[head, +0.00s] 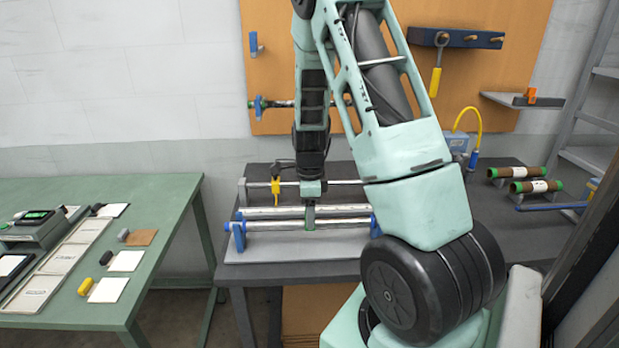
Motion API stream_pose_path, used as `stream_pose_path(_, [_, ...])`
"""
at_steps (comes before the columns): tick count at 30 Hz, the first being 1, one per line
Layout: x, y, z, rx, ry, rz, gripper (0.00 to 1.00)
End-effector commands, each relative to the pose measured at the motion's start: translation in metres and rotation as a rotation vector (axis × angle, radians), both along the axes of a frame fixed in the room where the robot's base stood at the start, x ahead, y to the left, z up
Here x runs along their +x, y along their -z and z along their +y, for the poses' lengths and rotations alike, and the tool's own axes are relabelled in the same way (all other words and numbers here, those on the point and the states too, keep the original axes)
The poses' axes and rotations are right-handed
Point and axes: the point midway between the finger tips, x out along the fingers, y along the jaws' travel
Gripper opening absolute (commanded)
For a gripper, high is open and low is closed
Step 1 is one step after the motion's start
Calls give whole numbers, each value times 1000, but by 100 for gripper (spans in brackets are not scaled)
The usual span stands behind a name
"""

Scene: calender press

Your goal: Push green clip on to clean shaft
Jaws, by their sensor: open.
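Two silvery shafts lie level in blue end holders (239,234) on a light grey base plate (255,249). The rear shaft (270,212) is above the front shaft (275,225) in the picture. I cannot tell for sure which is the clean one. My gripper (309,220) is open and points down over the middle of the shafts, its tip at the front shaft. A small dark green piece shows at this tip; it may be the green clip, but I cannot tell it apart from the fingers. My arm hides the right part of the shafts.
Behind the shafts, a thinner rod (335,183) carries a yellow clamp (276,189). Two green-ended rollers (527,186) lie at the right of the dark bench (500,228). A green table (160,200) with pads and brushes stands at the left, with a gap between.

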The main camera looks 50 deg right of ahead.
Motion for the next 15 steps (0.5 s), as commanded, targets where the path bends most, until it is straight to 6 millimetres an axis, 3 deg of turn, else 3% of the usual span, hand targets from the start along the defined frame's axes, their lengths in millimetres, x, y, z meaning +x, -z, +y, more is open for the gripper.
stream_pose_path(15, [1,-117,0,-2,-2,-5,60])
